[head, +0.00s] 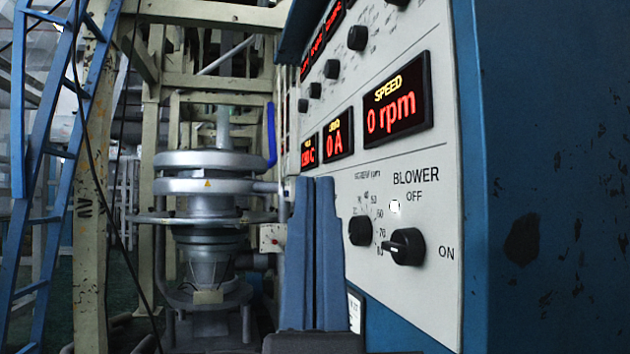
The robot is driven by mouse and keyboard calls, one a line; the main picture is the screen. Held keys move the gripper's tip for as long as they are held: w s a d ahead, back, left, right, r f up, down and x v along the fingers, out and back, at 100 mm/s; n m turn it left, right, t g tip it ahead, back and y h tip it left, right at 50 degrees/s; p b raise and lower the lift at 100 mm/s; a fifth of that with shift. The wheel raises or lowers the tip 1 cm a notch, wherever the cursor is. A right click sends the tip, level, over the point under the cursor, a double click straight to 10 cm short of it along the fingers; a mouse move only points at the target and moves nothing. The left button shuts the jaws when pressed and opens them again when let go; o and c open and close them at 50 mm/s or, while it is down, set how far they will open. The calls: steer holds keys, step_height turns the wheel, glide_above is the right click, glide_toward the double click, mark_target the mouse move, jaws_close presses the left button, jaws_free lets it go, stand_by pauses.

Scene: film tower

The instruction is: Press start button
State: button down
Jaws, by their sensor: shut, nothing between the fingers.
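My gripper (315,185) points upward in the lower middle, its two blue fingers side by side and shut with nothing between them. It appears in front of the left part of a white control panel (440,300); I cannot tell whether it touches anything. No button labelled start is readable. A small pale box (272,238) with a red spot shows just left of the fingers, too small to identify. The panel's black BLOWER knob (407,246) sits right of the fingers, between OFF and ON marks, with a small white round spot (395,207) above it.
Red displays fill the upper panel, including a SPEED display (397,98) reading 0 rpm, with several black knobs. A silver machine (208,190) stands behind at left, inside a pale frame. A blue ladder (40,170) is at far left. The blue cabinet side (560,180) fills the right.

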step_height(320, 180, up, 53)
steer(key=p, duration=5)
steer(key=shift+a, duration=0.1)
